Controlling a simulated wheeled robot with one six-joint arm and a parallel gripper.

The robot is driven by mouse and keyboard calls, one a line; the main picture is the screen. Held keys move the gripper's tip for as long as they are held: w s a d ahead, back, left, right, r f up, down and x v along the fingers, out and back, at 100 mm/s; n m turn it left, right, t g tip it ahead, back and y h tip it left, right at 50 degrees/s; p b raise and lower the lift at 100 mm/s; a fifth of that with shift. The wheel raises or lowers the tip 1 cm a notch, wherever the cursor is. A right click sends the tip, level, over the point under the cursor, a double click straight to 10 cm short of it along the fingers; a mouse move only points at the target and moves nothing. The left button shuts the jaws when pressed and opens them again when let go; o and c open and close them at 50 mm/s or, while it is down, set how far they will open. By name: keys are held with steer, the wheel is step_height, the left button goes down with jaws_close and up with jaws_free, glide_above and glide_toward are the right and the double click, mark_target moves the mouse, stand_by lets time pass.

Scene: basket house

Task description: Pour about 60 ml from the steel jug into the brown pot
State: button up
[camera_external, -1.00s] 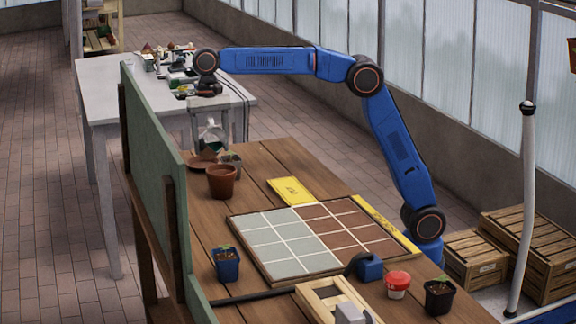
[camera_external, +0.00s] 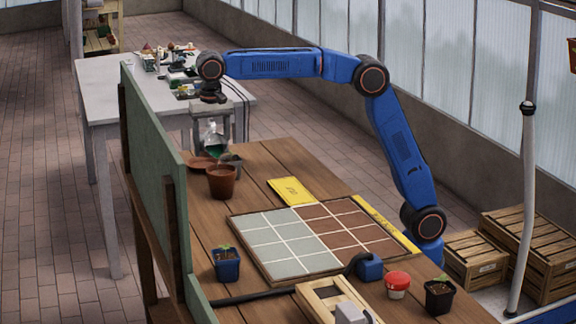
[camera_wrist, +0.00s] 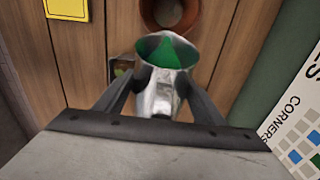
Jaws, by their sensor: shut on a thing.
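The steel jug (camera_external: 213,143) is held by my gripper (camera_external: 212,126) above the far end of the wooden table. It appears tilted, and green liquid shows inside its mouth. In the wrist view, the jug (camera_wrist: 160,92) sits between both fingers, its mouth toward the brown pot (camera_wrist: 163,20), which is partly cut off by the top edge. In the outside view the brown pot (camera_external: 221,184) stands upright on the table, just nearer the camera than the jug. No stream of liquid can be made out. The inside of the pot is too small to read.
A terracotta saucer (camera_external: 199,163) and a small grey container (camera_external: 233,160) lie close behind the pot. A green board (camera_external: 150,165) stands along the left edge. A yellow card (camera_external: 291,190) and a tiled tray (camera_external: 262,272) lie nearer the camera.

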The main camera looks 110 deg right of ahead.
steer(key=shift+a+r+h+p, duration=0.3)
steer(key=shift+a+h+p, duration=0.25)
steer(key=shift+a+r+h+p, duration=0.25)
steer(key=shift+a+h+p, duration=0.25)
steer(key=shift+h+p, duration=0.05)
stand_by(2.6)
steer(key=shift+d, duration=0.1)
steer(key=shift+d+f+y, duration=0.35)
steer(key=shift+d+y, duration=0.15)
steer(key=shift+d, duration=0.1)
steer(key=shift+d+f+y, duration=0.3)
steer(key=shift+d+y, duration=0.2)
steer(key=shift+d, duration=0.05)
steer(key=shift+a+r+y, duration=0.15)
steer(key=shift+r+y, duration=0.15)
steer(key=shift+y, duration=1.1)
steer(key=shift+r+y, duration=0.1)
steer(key=shift+y, duration=0.2)
steer(key=shift+r+y+b, duration=0.1)
steer(key=shift+y+b, duration=0.2)
